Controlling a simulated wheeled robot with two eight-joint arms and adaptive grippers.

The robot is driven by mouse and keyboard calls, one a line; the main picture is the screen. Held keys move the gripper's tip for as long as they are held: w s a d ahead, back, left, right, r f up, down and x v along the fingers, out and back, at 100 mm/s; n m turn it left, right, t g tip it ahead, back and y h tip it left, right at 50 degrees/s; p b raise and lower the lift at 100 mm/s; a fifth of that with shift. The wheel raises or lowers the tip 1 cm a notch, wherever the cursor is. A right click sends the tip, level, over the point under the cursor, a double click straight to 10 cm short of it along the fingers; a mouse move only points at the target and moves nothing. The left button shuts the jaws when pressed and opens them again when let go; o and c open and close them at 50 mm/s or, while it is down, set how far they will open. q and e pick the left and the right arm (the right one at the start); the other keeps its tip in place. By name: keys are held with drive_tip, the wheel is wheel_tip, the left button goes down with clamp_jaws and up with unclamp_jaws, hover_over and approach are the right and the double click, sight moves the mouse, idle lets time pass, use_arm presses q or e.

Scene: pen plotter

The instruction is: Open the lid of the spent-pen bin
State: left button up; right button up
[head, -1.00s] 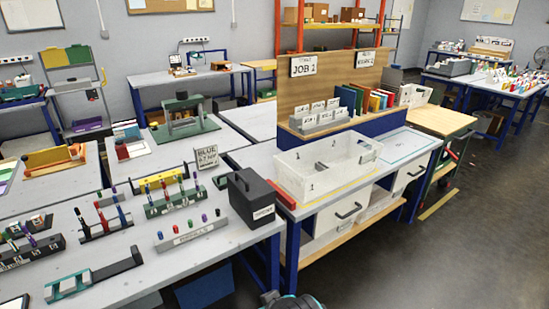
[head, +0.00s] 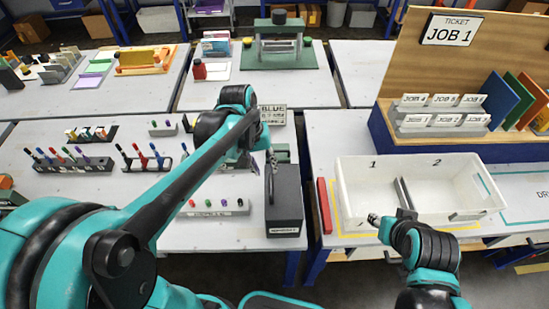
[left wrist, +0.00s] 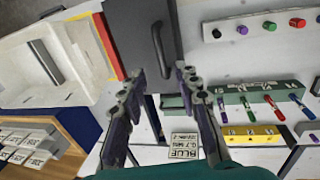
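The spent-pen bin (head: 286,212) is a black box with a bar handle (head: 270,184) on its lid, on the left table beside the white tray. Its lid looks shut. My left gripper (head: 270,162) hangs at the far end of the bin, near the handle. In the left wrist view the bin (left wrist: 118,25) is at the top, and its handle (left wrist: 161,48) lies between the lines of the open, empty fingers (left wrist: 160,76). I cannot tell if they touch it. My right gripper (head: 375,220) is by the white tray's front wall; its fingers are unclear.
A white two-compartment tray (head: 350,205) stands right of the bin, with a red strip (head: 324,205) between. A grey pen rack (head: 215,208) is left of the bin. A BLUE sign (head: 272,116) and a green rack (left wrist: 258,98) stand beyond it.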

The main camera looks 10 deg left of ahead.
sight(271, 184)
use_arm(q)
drive_tip(key=f+b, duration=0.1)
drive_tip(key=f, duration=0.1)
drive_tip(key=d+f, duration=0.1)
drive_tip(key=f, duration=0.2)
drive_tip(key=f+b, duration=0.1)
drive_tip(key=f, duration=0.1)
drive_tip(key=shift+w+d+f+b, duration=0.1)
drive_tip(key=shift+d+f+b, duration=0.05)
drive_tip(key=shift+f+b, duration=0.15)
drive_tip(key=shift+r, duration=0.1)
clamp_jaws()
